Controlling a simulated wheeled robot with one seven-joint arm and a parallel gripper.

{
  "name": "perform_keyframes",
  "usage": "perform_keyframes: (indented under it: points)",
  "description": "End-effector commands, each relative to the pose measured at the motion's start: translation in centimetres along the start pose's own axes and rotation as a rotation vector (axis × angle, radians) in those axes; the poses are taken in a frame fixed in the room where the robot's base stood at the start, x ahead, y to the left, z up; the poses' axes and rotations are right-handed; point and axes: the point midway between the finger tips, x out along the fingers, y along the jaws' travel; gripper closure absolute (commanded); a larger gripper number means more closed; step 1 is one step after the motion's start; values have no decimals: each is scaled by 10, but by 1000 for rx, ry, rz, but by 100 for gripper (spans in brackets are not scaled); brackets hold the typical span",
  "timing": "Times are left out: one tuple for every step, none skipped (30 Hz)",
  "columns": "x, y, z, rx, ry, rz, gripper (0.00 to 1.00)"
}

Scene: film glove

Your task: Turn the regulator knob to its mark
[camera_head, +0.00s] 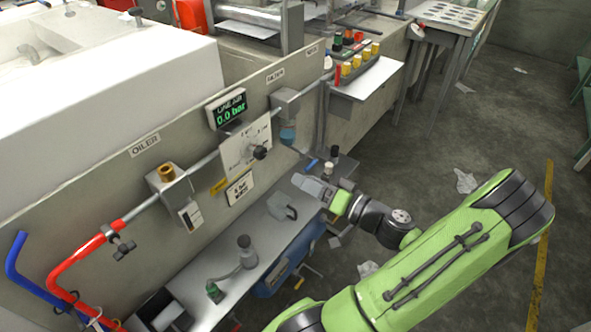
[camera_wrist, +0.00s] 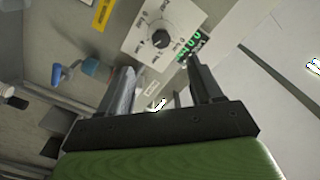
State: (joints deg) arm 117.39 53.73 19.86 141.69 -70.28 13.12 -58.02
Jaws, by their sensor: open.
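The regulator knob (camera_head: 260,152) is a small dark knob on a white dial plate (camera_head: 236,153) fixed to the grey panel. In the wrist view the knob (camera_wrist: 161,40) shows beyond my fingertips, with printed marks around it on the plate (camera_wrist: 143,33). The marks are too small to read surely. My gripper (camera_wrist: 165,73) is open and empty, with the knob apart from both fingers. In the head view my gripper (camera_head: 305,186) is right of and below the knob. The green display (camera_head: 228,109) above the plate reads 0.0 bar.
A brass-topped oiler (camera_head: 173,186) is left of the dial, and a filter with a blue bowl (camera_head: 288,134) is right. A white label (camera_head: 240,188) hangs below the dial.

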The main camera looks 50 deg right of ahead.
Motion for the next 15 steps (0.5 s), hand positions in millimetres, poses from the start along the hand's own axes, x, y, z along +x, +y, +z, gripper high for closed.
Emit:
perform_keyframes:
  points:
    - [-2, -4, -7, -102, 10, 0, 35]
    - [-3, -4, -8, -169, 11, 0, 35]
    - [-3, -4, -10, -252, 11, 2, 35]
    - [-4, -4, -11, -301, 12, 2, 35]
    - [-4, -4, -11, -340, 12, 3, 35]
    - [-3, -4, -11, -374, 10, 4, 35]
    - [-1, -4, -10, -389, 8, 3, 35]
    - [2, -4, -10, -394, 8, 1, 35]
    - [8, -3, -9, -394, 7, 0, 35]
    - [13, -3, -8, -393, 5, -2, 35]
    - [20, -3, -8, -393, 5, -2, 35]
    - [29, -3, -8, -392, 5, -3, 35]
    - [37, -2, -8, -392, 4, -3, 35]
    - [45, -3, -8, -392, 4, -3, 35]
    - [55, -3, -8, -393, 5, -3, 35]
